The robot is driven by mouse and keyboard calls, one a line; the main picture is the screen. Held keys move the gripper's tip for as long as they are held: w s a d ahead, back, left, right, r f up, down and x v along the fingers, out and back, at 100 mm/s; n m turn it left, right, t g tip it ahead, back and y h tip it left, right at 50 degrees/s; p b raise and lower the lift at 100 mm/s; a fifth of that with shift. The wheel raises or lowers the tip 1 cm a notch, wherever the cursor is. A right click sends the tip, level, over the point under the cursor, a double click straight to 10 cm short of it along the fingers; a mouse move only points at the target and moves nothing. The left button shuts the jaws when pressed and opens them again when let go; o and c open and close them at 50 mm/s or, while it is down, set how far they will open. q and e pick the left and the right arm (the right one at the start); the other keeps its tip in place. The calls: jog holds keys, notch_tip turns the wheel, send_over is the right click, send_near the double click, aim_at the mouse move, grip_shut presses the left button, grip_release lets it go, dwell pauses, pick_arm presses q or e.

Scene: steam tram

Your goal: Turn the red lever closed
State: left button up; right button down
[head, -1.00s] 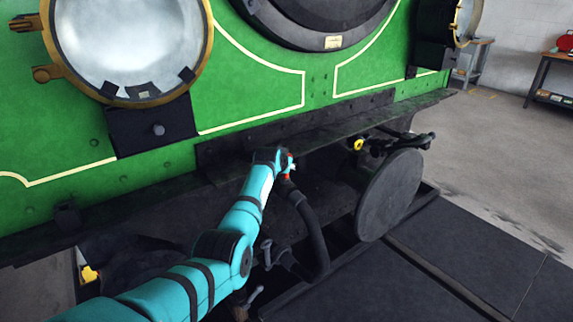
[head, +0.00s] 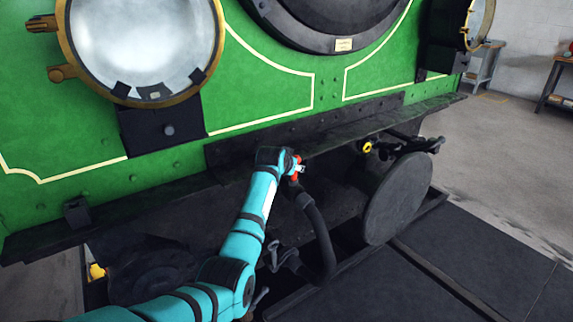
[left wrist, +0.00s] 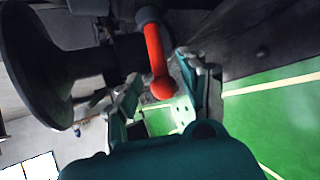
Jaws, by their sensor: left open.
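The red lever (left wrist: 156,62) shows in the left wrist view as a short bar with a rounded end. It lies between the two open fingers of my left gripper (left wrist: 163,88), and I see no clear contact. In the head view a bit of the red lever (head: 297,176) shows at the top of a black hose, under the front beam. My left gripper (head: 300,167) is there beside it, largely hidden by its own wrist. My right gripper is not in view.
The green tram front with a round lamp (head: 145,45) rises behind the arm. The dark beam (head: 370,125) runs above the lever. A black hose (head: 318,235) hangs below, and a round buffer (head: 397,198) stands to the right. Open floor lies farther right.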

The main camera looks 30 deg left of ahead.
pick_arm(q)
jog(key=v, duration=0.7)
jog(key=shift+d, duration=0.15)
jog(key=shift+s+r, duration=0.1)
jog(key=shift+s, duration=0.05)
jog(key=s+d+f+m+g, duration=0.1)
jog(key=s+d+f, duration=0.1)
jog(key=f, duration=0.8)
jog(key=s+d+f+g, duration=0.1)
jog(key=d+f, duration=0.1)
jog(key=f, duration=0.8)
jog(key=s+d+f+m+g+h, duration=0.1)
jog(key=s+d+f, duration=0.2)
jog(key=s+f, duration=0.6)
jog(key=s+d+f+g, duration=0.2)
jog(key=s+f, duration=0.2)
jog(key=f, duration=0.8)
jog(key=s+d+f+g, duration=0.1)
jog(key=s+d+f, duration=0.2)
jog(key=s+f, duration=0.4)
jog(key=s+d+f+m+g+h, duration=0.1)
jog(key=s+f, duration=0.6)
jog(key=s, duration=1.7)
jog(key=s+d+f+m+g, duration=0.1)
jog(key=s+d+f, duration=0.5)
jog(key=s, duration=0.9)
jog(key=shift+s+f+g+h+p, duration=0.3)
jog(key=shift+f+g+h+p, duration=0.15)
jog(key=shift+f+g, duration=0.5)
jog(key=shift+d, duration=0.1)
